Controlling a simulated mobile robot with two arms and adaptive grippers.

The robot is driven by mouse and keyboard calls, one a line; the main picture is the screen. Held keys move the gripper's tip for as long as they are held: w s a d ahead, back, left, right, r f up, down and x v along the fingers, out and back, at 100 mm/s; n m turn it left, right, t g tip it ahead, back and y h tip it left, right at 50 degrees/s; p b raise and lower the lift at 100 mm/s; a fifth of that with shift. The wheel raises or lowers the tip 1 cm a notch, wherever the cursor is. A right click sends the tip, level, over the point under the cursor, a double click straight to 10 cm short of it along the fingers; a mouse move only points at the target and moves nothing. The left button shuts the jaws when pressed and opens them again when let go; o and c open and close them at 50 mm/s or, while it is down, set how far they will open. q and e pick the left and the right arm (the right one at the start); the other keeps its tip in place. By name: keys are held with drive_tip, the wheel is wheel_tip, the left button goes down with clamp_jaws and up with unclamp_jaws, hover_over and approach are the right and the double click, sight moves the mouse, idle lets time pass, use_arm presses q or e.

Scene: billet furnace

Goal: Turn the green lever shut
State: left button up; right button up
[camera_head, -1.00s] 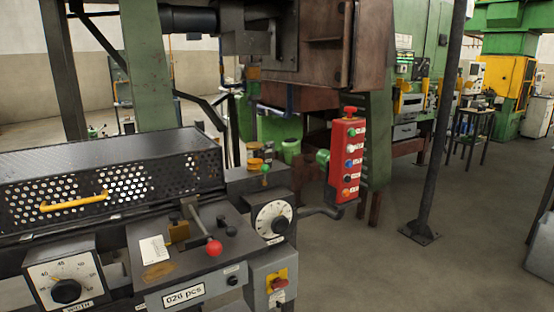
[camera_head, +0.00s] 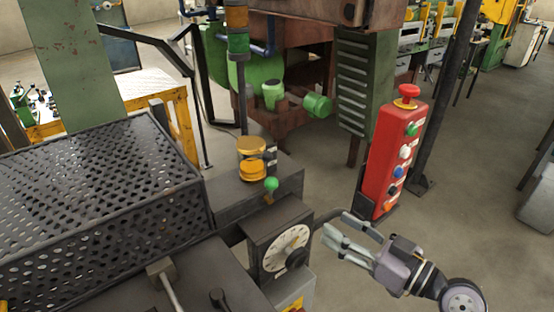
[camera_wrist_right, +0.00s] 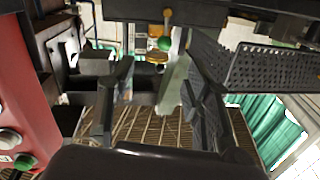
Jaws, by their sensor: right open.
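The green lever (camera_head: 271,184) is a small green ball knob on a short stem. It stands on the grey machine top, just behind the white dial and in front of the yellow-orange cylinders. In the right wrist view its green ball (camera_wrist_right: 165,44) shows above centre, beyond and between my fingers. My right gripper (camera_head: 338,240) is open and empty. It is in front and to the right of the lever, beside the dial, apart from the knob. My left gripper is not in view.
A red button box (camera_head: 392,160) stands close behind my right gripper, with a bent dark bar near it. The white dial (camera_head: 286,248) is left of the gripper. A perforated black guard (camera_head: 95,195) lies at left. Open floor is at right.

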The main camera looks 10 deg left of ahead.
drive_tip(key=r, duration=0.1)
drive_tip(key=p, duration=0.7)
approach(276, 184)
drive_tip(key=x, duration=0.8)
drive_tip(key=shift+w+a+f, duration=0.25)
drive_tip(key=shift+w+a, duration=0.35)
drive_tip(key=shift+a, duration=0.1)
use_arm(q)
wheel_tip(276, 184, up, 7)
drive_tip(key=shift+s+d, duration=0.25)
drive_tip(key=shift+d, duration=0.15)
use_arm(e)
drive_tip(key=shift+f, duration=0.1)
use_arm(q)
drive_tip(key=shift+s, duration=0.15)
use_arm(e)
drive_tip(key=shift+c, duration=0.3)
drive_tip(key=shift+c, duration=0.6)
clamp_jaws()
